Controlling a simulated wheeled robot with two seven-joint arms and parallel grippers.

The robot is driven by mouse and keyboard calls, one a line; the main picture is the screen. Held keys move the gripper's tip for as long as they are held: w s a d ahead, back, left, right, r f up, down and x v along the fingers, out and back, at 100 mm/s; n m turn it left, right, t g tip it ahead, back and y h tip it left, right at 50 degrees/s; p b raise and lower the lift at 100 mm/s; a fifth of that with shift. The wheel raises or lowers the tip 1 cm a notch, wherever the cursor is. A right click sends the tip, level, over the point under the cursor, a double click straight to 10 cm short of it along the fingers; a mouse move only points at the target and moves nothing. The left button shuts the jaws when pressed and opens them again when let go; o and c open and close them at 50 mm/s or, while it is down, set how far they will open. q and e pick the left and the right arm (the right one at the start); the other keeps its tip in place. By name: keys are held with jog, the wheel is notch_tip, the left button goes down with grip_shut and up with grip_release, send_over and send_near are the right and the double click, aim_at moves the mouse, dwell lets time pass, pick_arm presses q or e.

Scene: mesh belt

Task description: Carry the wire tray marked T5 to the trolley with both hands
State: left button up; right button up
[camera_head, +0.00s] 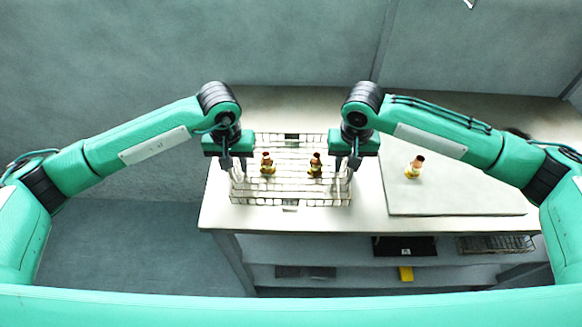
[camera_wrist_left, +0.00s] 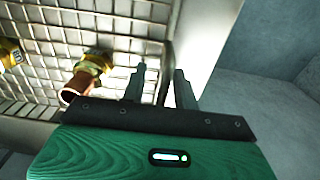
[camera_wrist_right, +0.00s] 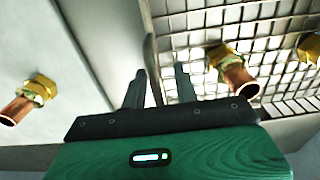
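The wire tray (camera_head: 291,201) sits on a pale worktop, with two brass and copper fittings (camera_head: 267,164) (camera_head: 315,165) upright in it. Small plates show on its front and back sides, but no T5 marking is legible. My left gripper (camera_head: 236,168) is at the tray's left end. In the left wrist view its fingers (camera_wrist_left: 161,84) stand apart, with the tray's dark end bar between them. My right gripper (camera_head: 345,168) is at the right end. In the right wrist view its fingers (camera_wrist_right: 160,88) are likewise apart around the other end bar. I cannot identify a trolley.
A grey board (camera_head: 460,190) lies on the worktop (camera_head: 375,222) right of the tray, with one fitting (camera_head: 414,167) on it. Shelves below hold a black item (camera_head: 404,246), a yellow item (camera_head: 406,274) and a wire basket (camera_head: 495,244). Grey walls stand behind; open floor (camera_head: 120,245) lies left.

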pick_arm(q)
grip_shut()
pick_arm(e)
grip_shut()
pick_arm(q)
jog(key=shift+w+r, duration=0.1)
pick_arm(e)
jog(key=shift+w+r, duration=0.1)
